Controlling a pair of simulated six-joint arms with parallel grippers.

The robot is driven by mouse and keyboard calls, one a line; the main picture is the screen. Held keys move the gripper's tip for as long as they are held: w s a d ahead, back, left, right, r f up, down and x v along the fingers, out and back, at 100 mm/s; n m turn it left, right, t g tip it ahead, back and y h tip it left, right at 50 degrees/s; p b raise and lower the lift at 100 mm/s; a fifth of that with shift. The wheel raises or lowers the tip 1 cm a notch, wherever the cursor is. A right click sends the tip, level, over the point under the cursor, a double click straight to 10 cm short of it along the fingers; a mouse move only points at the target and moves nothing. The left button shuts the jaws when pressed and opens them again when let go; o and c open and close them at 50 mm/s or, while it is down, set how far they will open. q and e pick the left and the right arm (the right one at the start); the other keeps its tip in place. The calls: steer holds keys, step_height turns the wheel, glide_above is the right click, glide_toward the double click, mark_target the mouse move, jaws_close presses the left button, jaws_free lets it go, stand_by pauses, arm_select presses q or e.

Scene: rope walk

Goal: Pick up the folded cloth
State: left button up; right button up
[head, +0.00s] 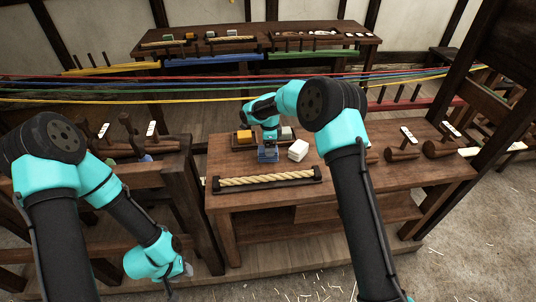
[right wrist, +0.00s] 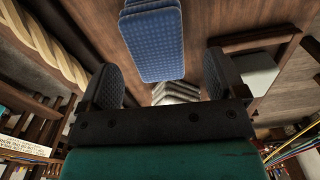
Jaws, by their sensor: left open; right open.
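The folded cloth (head: 268,156) is blue with a fine pattern and lies on the middle wooden bench. It also shows in the right wrist view (right wrist: 153,42), at the top centre, its layers visible. My right gripper (head: 268,146) is over the cloth in the head view and partly hides it. In the right wrist view the right gripper (right wrist: 160,82) is open, its pads apart and nothing held between them. The cloth lies beyond the pads. My left gripper (head: 178,278) is open and empty, low at the left, away from the cloth.
A white stack (head: 298,150) stands right beside the cloth. A rope piece in a dark holder (head: 265,181) lies along the front. A tray (head: 236,145) with a yellow block (head: 244,136) is behind. Coloured ropes (head: 200,88) stretch across behind the bench. Wooden tools (head: 402,153) lie to the right.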

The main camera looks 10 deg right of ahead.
steer(key=shift+a+f, duration=0.15)
steer(key=shift+f, duration=1.15)
steer(key=shift+a+f, duration=0.1)
steer(key=shift+f, duration=1.2)
steer(key=c, duration=1)
